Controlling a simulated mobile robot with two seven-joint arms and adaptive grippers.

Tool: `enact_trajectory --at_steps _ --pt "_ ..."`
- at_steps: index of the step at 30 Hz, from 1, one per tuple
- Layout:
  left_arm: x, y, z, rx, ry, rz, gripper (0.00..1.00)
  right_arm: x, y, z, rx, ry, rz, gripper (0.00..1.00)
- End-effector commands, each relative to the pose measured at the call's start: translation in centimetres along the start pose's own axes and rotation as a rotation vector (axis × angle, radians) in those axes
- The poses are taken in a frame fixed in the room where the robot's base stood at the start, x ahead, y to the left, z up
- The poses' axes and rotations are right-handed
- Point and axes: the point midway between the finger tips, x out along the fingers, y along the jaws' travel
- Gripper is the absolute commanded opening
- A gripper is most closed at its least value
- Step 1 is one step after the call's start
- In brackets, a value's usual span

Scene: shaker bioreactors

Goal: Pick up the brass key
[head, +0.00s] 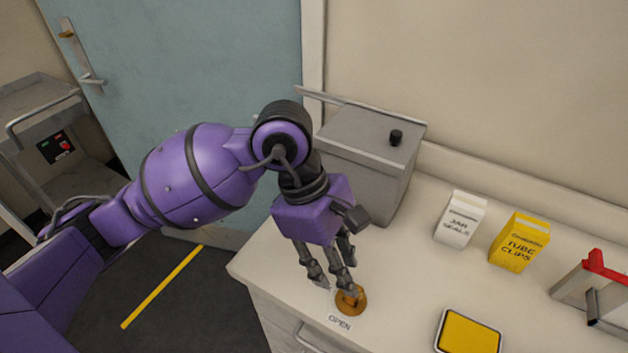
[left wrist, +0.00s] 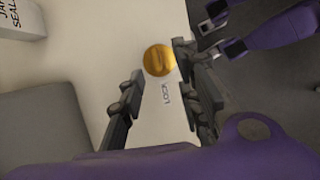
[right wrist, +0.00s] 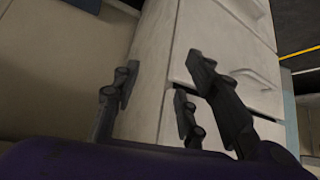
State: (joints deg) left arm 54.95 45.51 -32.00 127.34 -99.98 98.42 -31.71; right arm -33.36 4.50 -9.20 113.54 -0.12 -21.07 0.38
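Contact cannot be told. My right gripper (right wrist: 160,82) is open and empty in front of the drawer fronts.
A grey lidded box (head: 368,165) stands behind my left gripper. A white jar seals carton (head: 460,218), a yellow tube clips carton (head: 519,242), a yellow-topped tray (head: 469,333) and a red-handled device (head: 598,285) stand to the right. Drawers (right wrist: 225,55) lie below the counter.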

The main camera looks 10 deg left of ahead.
Motion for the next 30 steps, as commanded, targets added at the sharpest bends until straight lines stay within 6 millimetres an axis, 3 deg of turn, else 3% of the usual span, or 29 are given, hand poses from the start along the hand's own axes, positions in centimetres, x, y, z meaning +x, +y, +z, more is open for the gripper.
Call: enact_trajectory --at_steps 12,20,27,30 --pt "5.1 0.5 0.3 0.0 -0.003 0.003 0.31 -0.4 -0.4 -0.8 -0.006 0.003 -0.013 0.4" --pt "5.4 0.5 0.2 -0.001 -0.003 0.002 0.31 -0.4 -0.4 -0.4 -0.006 -0.003 -0.013 0.4" --pt "5.4 0.5 0.2 -0.001 -0.003 0.002 0.0 -0.4 -0.3 -0.5 -0.004 -0.001 -0.01 0.4" --pt "5.4 0.5 0.2 -0.001 -0.004 0.002 0.0 -0.4 -0.3 -0.5 -0.001 0.0 -0.009 0.4"
